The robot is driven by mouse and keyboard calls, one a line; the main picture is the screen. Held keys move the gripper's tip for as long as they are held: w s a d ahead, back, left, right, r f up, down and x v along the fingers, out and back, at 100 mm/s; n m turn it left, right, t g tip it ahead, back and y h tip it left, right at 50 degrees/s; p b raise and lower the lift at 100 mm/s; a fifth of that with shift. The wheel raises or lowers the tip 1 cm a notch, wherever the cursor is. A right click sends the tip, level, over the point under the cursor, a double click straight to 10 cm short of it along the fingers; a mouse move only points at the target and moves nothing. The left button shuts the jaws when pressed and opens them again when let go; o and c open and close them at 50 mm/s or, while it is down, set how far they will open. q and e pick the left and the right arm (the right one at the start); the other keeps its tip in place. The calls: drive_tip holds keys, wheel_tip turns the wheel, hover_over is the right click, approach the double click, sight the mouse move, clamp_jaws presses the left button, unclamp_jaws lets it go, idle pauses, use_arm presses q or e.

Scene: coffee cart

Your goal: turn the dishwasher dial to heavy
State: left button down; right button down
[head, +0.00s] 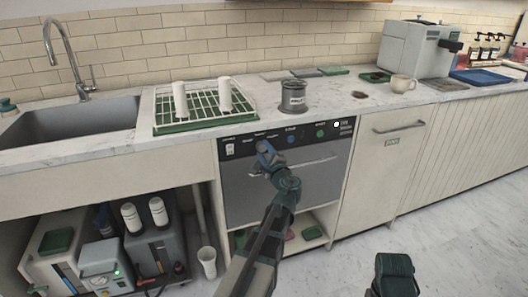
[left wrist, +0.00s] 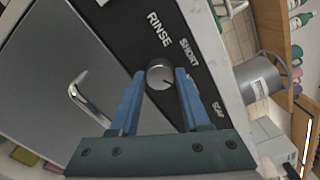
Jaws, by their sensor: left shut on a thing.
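The dishwasher (head: 255,196) stands under the counter, with a black control panel (head: 232,150) along its top. The round silver dial (left wrist: 160,75) shows in the left wrist view, between the two blue fingers of my left gripper (left wrist: 160,84). The words RINSE, SHORT and one more, smaller label lie around it on the panel; HEAVY is not readable here. In the head view my left gripper (head: 266,153) is at the panel and hides the dial. It is shut on the dial. I cannot tell for sure which label the dial's mark points to.
The dishwasher's bar handle (left wrist: 88,108) is close below my left gripper. A sink (head: 70,122) is at the left.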

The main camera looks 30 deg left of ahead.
use_arm(q)
drive_tip(key=shift+c, duration=1.9)
unclamp_jaws()
drive_tip(key=v, duration=1.4)
